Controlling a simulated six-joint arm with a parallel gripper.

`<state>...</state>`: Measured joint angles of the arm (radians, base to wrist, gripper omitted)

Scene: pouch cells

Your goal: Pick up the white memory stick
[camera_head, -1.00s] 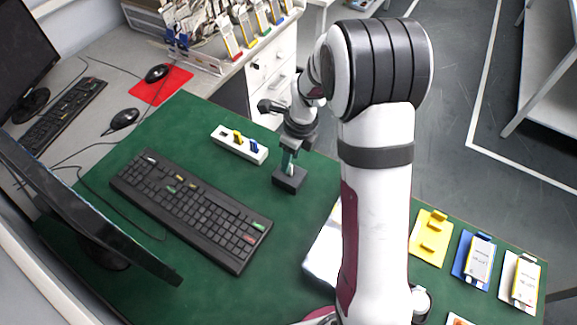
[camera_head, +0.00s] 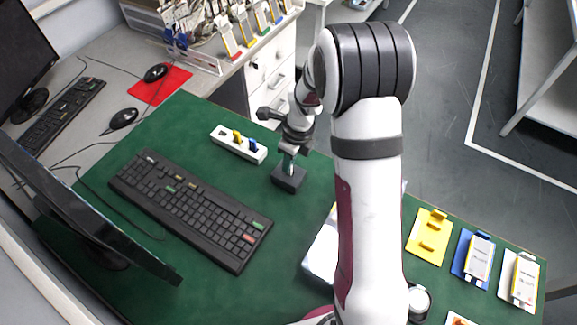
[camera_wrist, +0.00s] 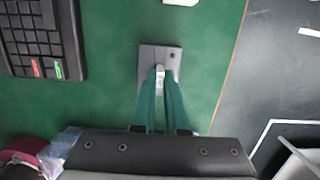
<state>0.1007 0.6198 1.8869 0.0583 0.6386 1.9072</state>
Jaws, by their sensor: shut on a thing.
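The white memory stick (camera_wrist: 160,73) stands at the small dark block (camera_wrist: 172,54), between my green fingertips in the wrist view. My gripper (camera_wrist: 160,84) is shut on the stick, pointing down over the block. In the head view my gripper (camera_head: 288,164) is low over the dark block (camera_head: 289,178), and the stick is too small to make out clearly. Whether the stick's lower end still sits in the block, I cannot tell.
A white holder (camera_head: 226,142) with yellow and blue sticks stands left of the block. A black keyboard (camera_head: 195,210) lies in front of it on the green mat (camera_head: 200,285). Yellow, blue and white pouch trays (camera_head: 430,238) line the right side.

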